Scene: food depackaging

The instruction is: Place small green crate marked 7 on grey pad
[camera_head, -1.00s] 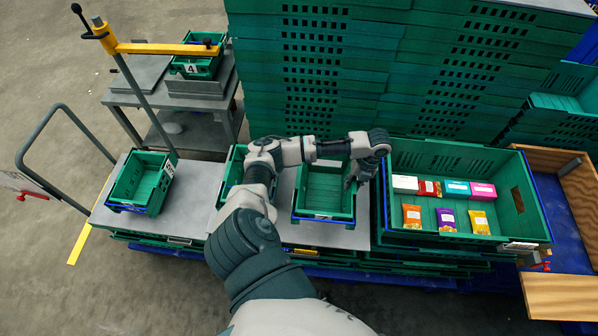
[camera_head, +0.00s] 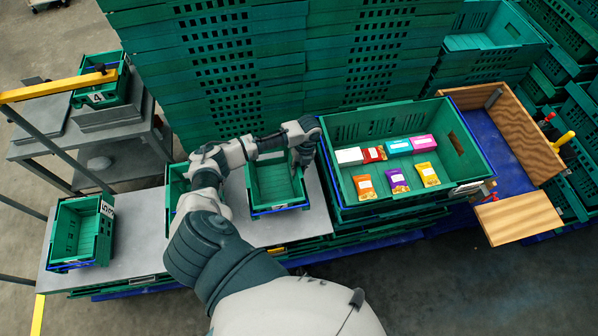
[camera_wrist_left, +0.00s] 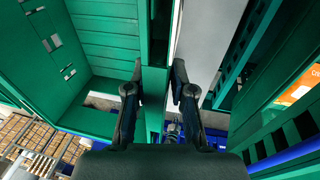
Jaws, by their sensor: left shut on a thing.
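A small green crate (camera_head: 272,183) stands on a grey surface (camera_head: 235,220), left of the large crate. Its number is not legible in the head view. My left gripper (camera_head: 303,160) is at its right wall. In the left wrist view, the fingers of the left gripper (camera_wrist_left: 158,85) are shut on the green wall of this crate (camera_wrist_left: 103,45), one on each side. My arm hides most of a second small green crate (camera_head: 176,182). I cannot tell which grey area is the pad; a flat grey plate (camera_head: 40,108) lies at the back left. My right gripper is not in view.
A large green crate (camera_head: 335,180) with several food packets stands close on the right. Small crates stand at the far left (camera_head: 80,230) and, marked 4, on the back table (camera_head: 97,98). Tall stacks of green crates (camera_head: 270,60) block the back. A yellow bar (camera_head: 55,88) crosses the left.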

